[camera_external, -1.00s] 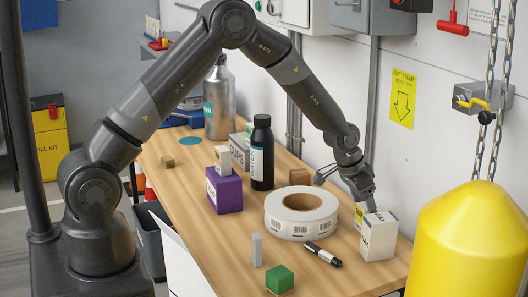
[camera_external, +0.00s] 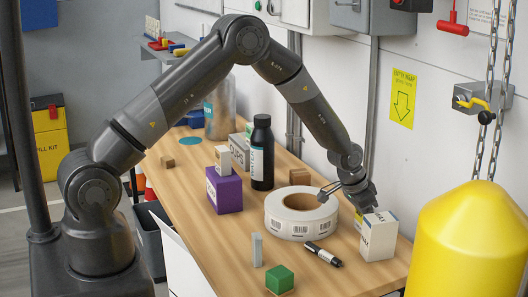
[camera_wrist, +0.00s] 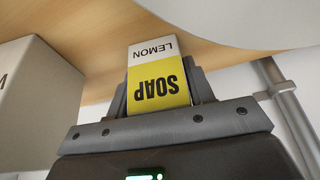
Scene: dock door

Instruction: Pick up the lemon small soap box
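The lemon soap box (camera_wrist: 158,75) is white and yellow, with its lettering upside down in the wrist view. It sits between the two dark fingers of my gripper (camera_wrist: 160,92), with no gap showing on either side, so the gripper looks shut on it. In the external view my gripper (camera_external: 363,203) is low at the right end of the bench. Only a small yellow part of the soap box (camera_external: 358,219) shows there, beside a larger white box (camera_external: 379,236). I cannot tell whether the soap box is clear of the bench top.
The white box stands close on the right. A large label roll (camera_external: 301,213) lies just left of my gripper. The wall and a yellow cylinder (camera_external: 468,240) bound the right side.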

